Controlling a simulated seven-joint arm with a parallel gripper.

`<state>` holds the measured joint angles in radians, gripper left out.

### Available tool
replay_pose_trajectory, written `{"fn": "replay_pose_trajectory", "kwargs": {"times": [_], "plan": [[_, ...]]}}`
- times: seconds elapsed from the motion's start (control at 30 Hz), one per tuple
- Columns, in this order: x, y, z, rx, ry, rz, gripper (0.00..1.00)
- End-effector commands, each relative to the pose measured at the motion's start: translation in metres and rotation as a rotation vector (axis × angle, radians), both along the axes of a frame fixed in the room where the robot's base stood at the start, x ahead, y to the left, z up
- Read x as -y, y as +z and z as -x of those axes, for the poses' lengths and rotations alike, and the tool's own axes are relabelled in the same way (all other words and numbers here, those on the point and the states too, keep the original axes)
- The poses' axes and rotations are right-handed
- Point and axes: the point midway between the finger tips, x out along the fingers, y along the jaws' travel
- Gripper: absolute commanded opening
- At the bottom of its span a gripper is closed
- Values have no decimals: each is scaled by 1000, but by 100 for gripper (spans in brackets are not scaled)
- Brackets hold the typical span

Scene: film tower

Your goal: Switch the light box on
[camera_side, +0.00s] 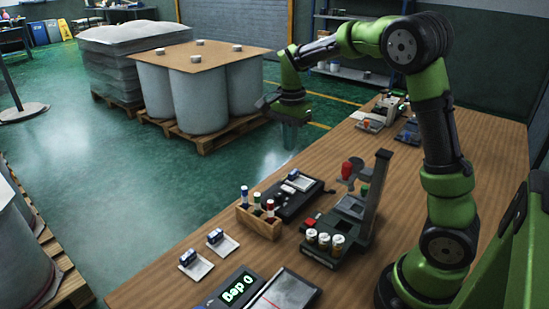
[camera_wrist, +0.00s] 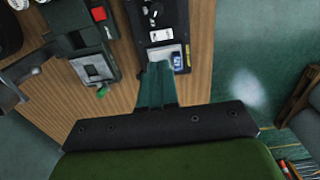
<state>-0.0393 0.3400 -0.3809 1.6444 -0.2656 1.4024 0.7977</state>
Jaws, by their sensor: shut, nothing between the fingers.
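My gripper (camera_side: 290,137) hangs from the arm, fingers pointing down, at the far-left edge of the table in the side view, well above and beyond the devices. Its fingers are shut and empty; they also show in the wrist view (camera_wrist: 157,75). A flat dark device with a pale panel (camera_side: 301,181) lies on the table; it also shows in the wrist view (camera_wrist: 164,53), right by the fingertips in the picture. It may be the light box. A blue-and-white block (camera_wrist: 177,61) is at its end. I cannot make out a switch or whether it is lit.
A dark stand with a tall column (camera_side: 377,190) is beside it, with a red block (camera_side: 309,224), a red knob and several pale-topped canisters. A wooden rack (camera_side: 260,222) holds several vials.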

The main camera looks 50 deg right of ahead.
Motion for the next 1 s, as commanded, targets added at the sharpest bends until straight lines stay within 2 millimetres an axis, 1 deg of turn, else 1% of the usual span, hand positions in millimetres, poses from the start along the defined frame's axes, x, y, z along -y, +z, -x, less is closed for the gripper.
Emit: {"fn": "replay_pose_trajectory", "kwargs": {"times": [0.03, 0.1, 0.23, 0.47, 0.63, 0.87, 1.0], "plan": [[0, 5, -1, 3, 0, 1, 0], [0, 9, 0, 1, 0, 1, 0], [0, 11, 0, 1, 0, 1, 0], [0, 11, 0, 1, 0, 1, 0], [3, 10, 12, 0, 0, 0, 0], [3, 10, 12, 0, -1, 0, 0], [3, 2, 12, -3, 0, 0, 0]]}}
